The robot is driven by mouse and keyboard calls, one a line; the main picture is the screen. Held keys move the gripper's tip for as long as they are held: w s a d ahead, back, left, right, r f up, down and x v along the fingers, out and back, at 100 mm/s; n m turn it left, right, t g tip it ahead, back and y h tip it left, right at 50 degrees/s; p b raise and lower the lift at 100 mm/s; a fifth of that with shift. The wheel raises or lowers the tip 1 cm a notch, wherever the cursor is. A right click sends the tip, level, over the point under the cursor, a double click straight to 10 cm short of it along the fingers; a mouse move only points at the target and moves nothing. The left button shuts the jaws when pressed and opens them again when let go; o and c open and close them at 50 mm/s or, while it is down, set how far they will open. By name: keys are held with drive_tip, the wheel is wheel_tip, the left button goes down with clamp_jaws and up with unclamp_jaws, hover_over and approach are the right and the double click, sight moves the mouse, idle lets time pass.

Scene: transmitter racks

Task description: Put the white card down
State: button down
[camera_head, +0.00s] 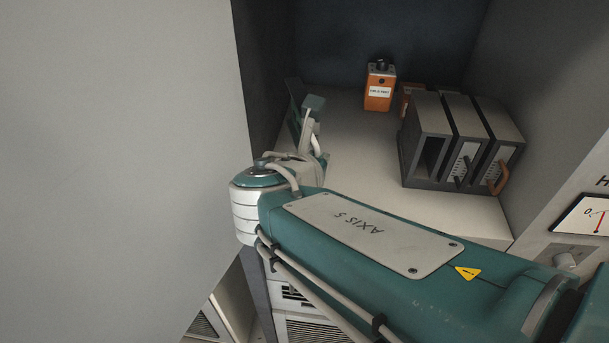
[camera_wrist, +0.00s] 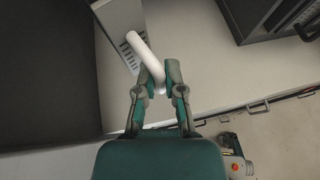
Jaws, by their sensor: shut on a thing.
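My gripper (camera_wrist: 160,72) is shut on the white curved handle (camera_wrist: 138,47) of the white card (camera_wrist: 120,18) in the wrist view. The card is a pale panel with dark slots beside the handle, and its far part runs out of the frame. It is over the left side of the pale shelf (camera_wrist: 190,45); I cannot tell whether it touches the shelf. In the head view my gripper (camera_head: 312,108) is at the shelf's left, near the cabinet's side wall. The card cannot be made out clearly there.
A dark card rack (camera_head: 425,185) stands on the shelf's right, with cards in some slots and an open slot at its left. An orange device (camera_head: 379,88) with a white label stands at the back. The middle of the shelf (camera_head: 355,155) is clear. A large grey panel (camera_head: 110,150) fills the left.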

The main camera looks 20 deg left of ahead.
drive_tip(key=f, duration=0.1)
drive_tip(key=w+a+f, duration=0.2)
drive_tip(key=f, duration=0.1)
drive_tip(key=shift+w+a+f, duration=0.1)
drive_tip(key=shift+a+f, duration=0.1)
drive_tip(key=shift+a, duration=0.05)
drive_tip(key=f, duration=0.3)
drive_tip(key=shift+w+a+f, duration=0.15)
drive_tip(key=shift+a+f, duration=0.2)
drive_tip(key=shift+a, duration=0.05)
drive_tip(key=shift+d, duration=0.15)
drive_tip(key=c, duration=1.2)
unclamp_jaws()
drive_tip(key=shift+f, duration=0.1)
drive_tip(key=o, duration=0.4)
drive_tip(key=shift+o, duration=0.2)
